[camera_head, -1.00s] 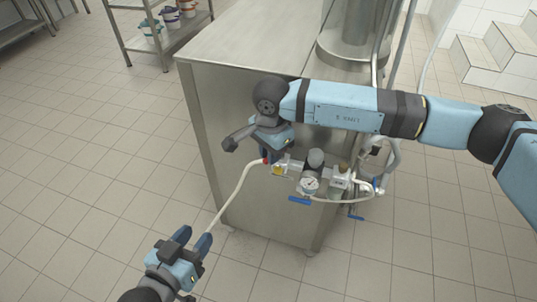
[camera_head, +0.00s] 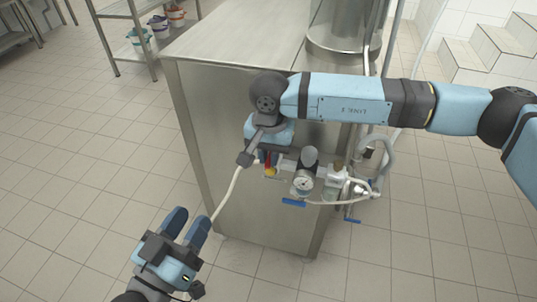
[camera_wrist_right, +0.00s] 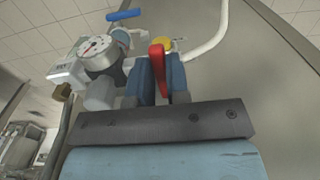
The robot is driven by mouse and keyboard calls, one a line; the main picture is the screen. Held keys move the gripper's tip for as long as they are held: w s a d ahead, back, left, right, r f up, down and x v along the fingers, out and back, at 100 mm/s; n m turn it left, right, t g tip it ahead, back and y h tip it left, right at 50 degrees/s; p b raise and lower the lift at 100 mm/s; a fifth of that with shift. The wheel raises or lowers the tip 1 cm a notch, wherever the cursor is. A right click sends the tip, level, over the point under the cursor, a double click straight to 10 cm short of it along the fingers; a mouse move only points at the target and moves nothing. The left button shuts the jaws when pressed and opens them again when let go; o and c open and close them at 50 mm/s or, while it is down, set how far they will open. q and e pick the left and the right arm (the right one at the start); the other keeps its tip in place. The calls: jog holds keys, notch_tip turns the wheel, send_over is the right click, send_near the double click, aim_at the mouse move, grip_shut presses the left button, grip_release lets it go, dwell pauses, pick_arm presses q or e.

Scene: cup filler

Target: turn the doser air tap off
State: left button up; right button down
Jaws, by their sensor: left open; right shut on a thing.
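A red tap lever (camera_wrist_right: 158,60) stands between the blue fingers of my right gripper (camera_wrist_right: 160,80) in the right wrist view. In the head view my right gripper (camera_head: 266,158) is at the left end of the air fittings, and its wrist partly hides them. The red lever (camera_head: 268,158) just shows there, above a yellow part (camera_head: 270,172). The right gripper is shut on the red lever. My left gripper (camera_head: 187,224) is open and empty at the lower left, apart from the fittings.
A round gauge (camera_head: 303,184) sits right of the lever, with a blue handle (camera_head: 293,203) below. Another blue handle (camera_head: 352,220) is further right. A pale hose (camera_head: 228,193) runs down left. The steel cabinet (camera_head: 200,110) stands behind; floor at left is clear.

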dwell(0.3)
jog(key=c, duration=1.1)
grip_release()
jog(key=shift+r, duration=0.1)
jog(key=shift+r, duration=0.35)
pick_arm(q)
notch_tip(320, 180, down, 6)
jog(key=a+g+y+p, duration=0.2)
jog(key=p, duration=0.1)
jog(key=shift+r+g, duration=0.15)
jog(key=shift+g, duration=0.15)
pick_arm(e)
notch_tip(320, 180, up, 13)
pick_arm(q)
jog(key=shift+d+r, duration=0.1)
jog(key=shift+r, duration=0.1)
